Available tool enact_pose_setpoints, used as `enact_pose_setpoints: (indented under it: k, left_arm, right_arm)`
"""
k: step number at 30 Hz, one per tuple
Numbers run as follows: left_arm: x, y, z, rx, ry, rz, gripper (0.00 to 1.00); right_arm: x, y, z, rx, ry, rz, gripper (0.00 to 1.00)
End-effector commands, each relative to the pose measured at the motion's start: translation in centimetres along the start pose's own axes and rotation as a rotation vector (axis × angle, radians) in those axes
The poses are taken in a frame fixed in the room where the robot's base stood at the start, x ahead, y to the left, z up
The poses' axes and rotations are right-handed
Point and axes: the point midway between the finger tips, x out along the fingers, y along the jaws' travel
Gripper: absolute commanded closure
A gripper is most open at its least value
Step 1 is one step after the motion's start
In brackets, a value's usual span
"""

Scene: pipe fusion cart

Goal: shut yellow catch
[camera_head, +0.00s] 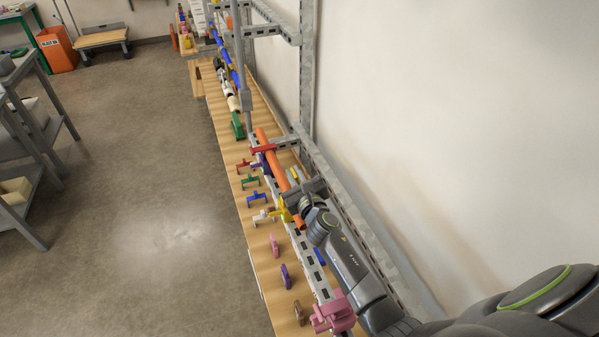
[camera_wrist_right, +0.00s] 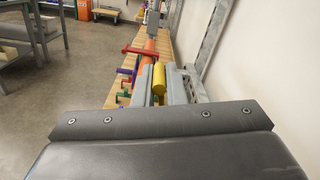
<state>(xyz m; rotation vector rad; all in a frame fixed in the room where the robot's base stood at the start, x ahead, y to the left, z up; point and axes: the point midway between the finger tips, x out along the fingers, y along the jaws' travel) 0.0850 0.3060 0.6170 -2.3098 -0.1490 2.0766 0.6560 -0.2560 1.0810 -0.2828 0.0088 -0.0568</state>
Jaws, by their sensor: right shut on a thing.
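The yellow catch (camera_head: 284,211) is at the orange pipe (camera_head: 272,152) on the rail along the wall. In the right wrist view its yellow rounded handle (camera_wrist_right: 159,79) stands between the two grey fingers of my right gripper (camera_wrist_right: 160,85). My right gripper (camera_head: 296,197) is shut on this handle, just above the rail. The gripper covers part of the catch in the head view, so I cannot tell how far the catch is closed. My left gripper is not in view.
A red clamp (camera_head: 263,149) crosses the pipe farther along. Green, blue and purple catches line the bench's left edge. A pink clamp (camera_head: 333,314) is on the near rail. Metal uprights (camera_head: 307,70) and the wall limit the right side.

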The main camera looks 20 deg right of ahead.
Motion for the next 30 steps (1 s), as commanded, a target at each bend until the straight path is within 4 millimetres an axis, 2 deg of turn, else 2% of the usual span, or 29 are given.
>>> enact_pose_setpoints:
  k: [7,20,21,25,30]
  left_arm:
    - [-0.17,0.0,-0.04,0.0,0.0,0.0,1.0]
    - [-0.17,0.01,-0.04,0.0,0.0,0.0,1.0]
    - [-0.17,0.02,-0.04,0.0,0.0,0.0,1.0]
    - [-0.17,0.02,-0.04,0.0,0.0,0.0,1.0]
    - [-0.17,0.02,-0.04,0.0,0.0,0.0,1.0]
  right_arm:
    - [0.02,0.52,0.15,-0.066,-0.002,0.001,1.0]
    - [0.02,0.59,0.15,-0.076,-0.002,0.001,1.0]
    - [0.02,0.59,0.15,-0.076,-0.002,0.0,0.87]
    - [0.02,0.58,0.13,-0.076,-0.002,0.0,0.7]
    - [0.01,0.57,0.11,-0.076,-0.001,0.0,0.68]
